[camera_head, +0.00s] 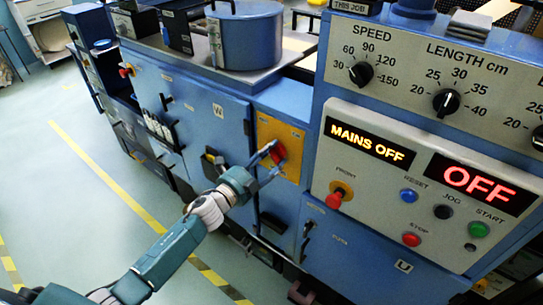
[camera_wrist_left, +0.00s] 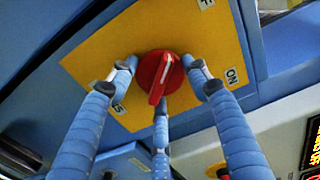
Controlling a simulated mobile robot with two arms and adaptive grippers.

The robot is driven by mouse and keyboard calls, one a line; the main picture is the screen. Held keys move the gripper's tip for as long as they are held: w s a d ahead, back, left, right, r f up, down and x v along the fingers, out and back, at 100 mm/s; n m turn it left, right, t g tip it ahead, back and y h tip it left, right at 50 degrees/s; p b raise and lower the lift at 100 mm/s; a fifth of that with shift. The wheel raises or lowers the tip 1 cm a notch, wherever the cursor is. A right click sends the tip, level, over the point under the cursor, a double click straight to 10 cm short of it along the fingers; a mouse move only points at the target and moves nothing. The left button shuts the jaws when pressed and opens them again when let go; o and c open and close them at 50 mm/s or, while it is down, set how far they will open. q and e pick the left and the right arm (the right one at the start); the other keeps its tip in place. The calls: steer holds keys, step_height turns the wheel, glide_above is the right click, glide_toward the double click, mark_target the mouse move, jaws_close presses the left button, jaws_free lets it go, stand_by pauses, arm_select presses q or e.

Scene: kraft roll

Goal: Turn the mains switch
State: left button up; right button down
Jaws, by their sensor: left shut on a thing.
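The mains switch is a red rotary knob (camera_head: 279,153) on a yellow plate (camera_head: 293,136) on the blue machine front. In the left wrist view the knob (camera_wrist_left: 158,74) has a white line pointing toward the top of the picture. A lit display (camera_head: 367,142) reads MAINS OFF and another (camera_head: 471,183) reads OFF. My right gripper is out of view.
Right of the switch is a grey control panel with a red knob (camera_head: 335,200), a blue button (camera_head: 408,195) and a red stop button (camera_head: 411,239). A blue pot-like drum (camera_head: 245,38) stands above on the machine. Open floor (camera_head: 110,130) with yellow lines lies to the left.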

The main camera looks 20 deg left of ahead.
arm_select(q)
steer(key=o, duration=1.2)
steer(key=shift+w+a+r, duration=0.15)
steer(key=shift+a+r, duration=0.1)
steer(key=shift+a, duration=0.1)
steer(key=shift+c, duration=0.2)
steer(key=shift+f, duration=0.2)
steer(key=v, duration=1.2)
